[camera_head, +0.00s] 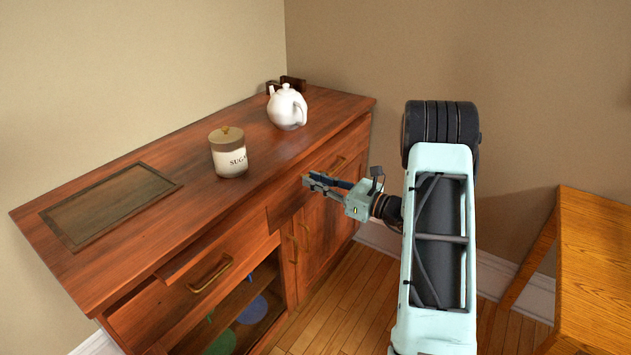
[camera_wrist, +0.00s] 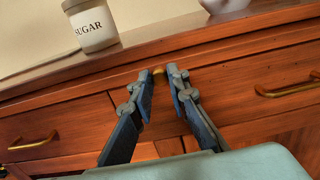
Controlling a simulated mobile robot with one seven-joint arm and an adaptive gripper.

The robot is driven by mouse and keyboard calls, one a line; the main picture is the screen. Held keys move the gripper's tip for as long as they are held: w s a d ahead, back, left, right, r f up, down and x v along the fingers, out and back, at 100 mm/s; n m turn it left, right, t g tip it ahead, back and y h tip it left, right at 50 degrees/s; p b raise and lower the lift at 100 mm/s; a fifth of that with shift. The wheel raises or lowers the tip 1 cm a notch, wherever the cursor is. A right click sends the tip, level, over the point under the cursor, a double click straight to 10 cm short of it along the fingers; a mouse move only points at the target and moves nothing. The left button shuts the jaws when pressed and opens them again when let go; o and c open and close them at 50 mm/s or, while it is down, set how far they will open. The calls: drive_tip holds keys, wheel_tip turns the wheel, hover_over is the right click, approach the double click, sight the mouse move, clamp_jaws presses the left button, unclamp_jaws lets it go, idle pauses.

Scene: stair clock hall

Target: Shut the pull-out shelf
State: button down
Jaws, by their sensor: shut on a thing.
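My gripper (camera_head: 309,180) reaches in from the right at this front. In the wrist view my gripper (camera_wrist: 160,78) has its two fingertips on either side of the knob, shut on it. The fingers hide part of the knob and the wood below it.
The sideboard top (camera_head: 180,150) carries a sugar jar (camera_head: 229,158), a white teapot (camera_head: 287,108) and a dark inset panel (camera_head: 110,205). Brass drawer handles (camera_head: 211,274) flank the middle. An open compartment below holds plates (camera_head: 252,310). A wooden table (camera_head: 603,260) stands at right.

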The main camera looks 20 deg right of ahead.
sight(302, 174)
drive_tip(key=x, duration=0.4)
drive_tip(key=shift+w+a, duration=0.1)
drive_tip(key=shift+r, duration=0.1)
drive_tip(key=c, duration=2)
unclamp_jaws()
drive_tip(key=shift+w+a, duration=0.1)
drive_tip(key=shift+w, duration=0.05)
drive_tip(key=shift+o, duration=0.8)
drive_tip(key=shift+s+d, duration=0.35)
drive_tip(key=v, duration=1.1)
drive_tip(key=shift+s, duration=0.1)
